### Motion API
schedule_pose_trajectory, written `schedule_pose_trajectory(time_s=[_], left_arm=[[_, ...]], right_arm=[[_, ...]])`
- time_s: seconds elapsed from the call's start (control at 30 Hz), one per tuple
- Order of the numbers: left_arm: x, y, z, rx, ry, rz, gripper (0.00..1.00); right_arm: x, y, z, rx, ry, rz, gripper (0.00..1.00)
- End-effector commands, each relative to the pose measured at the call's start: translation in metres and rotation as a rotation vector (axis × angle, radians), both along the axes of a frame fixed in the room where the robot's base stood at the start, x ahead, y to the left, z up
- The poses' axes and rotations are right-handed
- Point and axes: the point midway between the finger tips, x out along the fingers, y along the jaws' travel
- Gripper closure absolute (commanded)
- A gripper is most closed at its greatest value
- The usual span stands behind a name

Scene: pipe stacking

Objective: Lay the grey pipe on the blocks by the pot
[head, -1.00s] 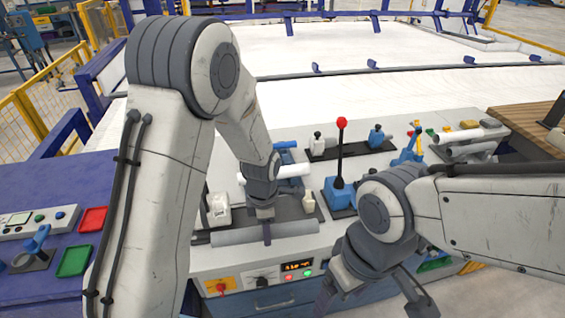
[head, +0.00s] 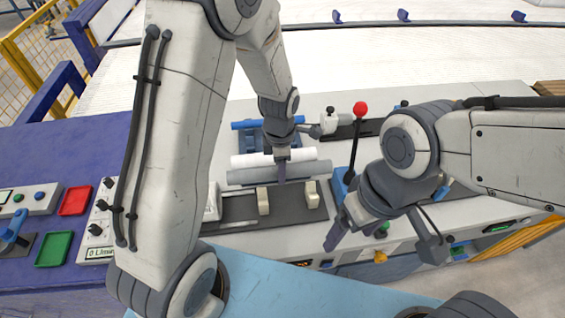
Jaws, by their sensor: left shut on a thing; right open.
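My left gripper (head: 282,177) is shut on the grey pipe (head: 247,177) near its middle. The pipe lies crosswise, appearing just in front of the white pipe (head: 245,161); I cannot tell its height or whether they touch. Two cream blocks (head: 263,203) (head: 312,196) stand on a dark mat (head: 236,209), nearer to me than the grey pipe in the picture. A white object (head: 213,203), possibly the pot, is left of the blocks, partly hidden by my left arm. My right gripper (head: 386,247) is open and empty, right of the blocks at the bench's front edge.
A blue pipe (head: 244,125) lies farther back. A lever with a red knob (head: 361,108) stands on a blue base right of the blocks. Red (head: 75,200) and green (head: 54,249) trays and a white control box are at the left.

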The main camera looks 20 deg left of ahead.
Motion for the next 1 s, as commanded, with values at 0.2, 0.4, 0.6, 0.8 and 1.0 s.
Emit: schedule_pose_trajectory(time_s=[0.2, 0.4, 0.6, 0.8, 1.0], left_arm=[[0.000, 0.001, -0.023, 0.000, 0.001, 0.002, 1.00], [0.000, 0.000, -0.047, 0.000, 0.000, 0.000, 1.00], [0.001, -0.001, -0.071, 0.000, -0.001, -0.002, 1.00], [0.000, -0.001, -0.092, 0.001, 0.001, -0.002, 1.00], [0.001, -0.001, -0.102, 0.000, 0.000, -0.002, 1.00]], right_arm=[[0.000, 0.000, -0.020, 0.000, 0.000, 0.001, 0.19], [0.000, 0.000, -0.042, -0.001, 0.001, 0.002, 0.19], [0.000, 0.000, -0.064, 0.000, 0.000, 0.002, 0.19], [0.000, 0.000, -0.080, 0.000, 0.000, 0.002, 0.19], [0.000, 0.000, -0.086, 0.000, 0.000, 0.002, 0.19]])
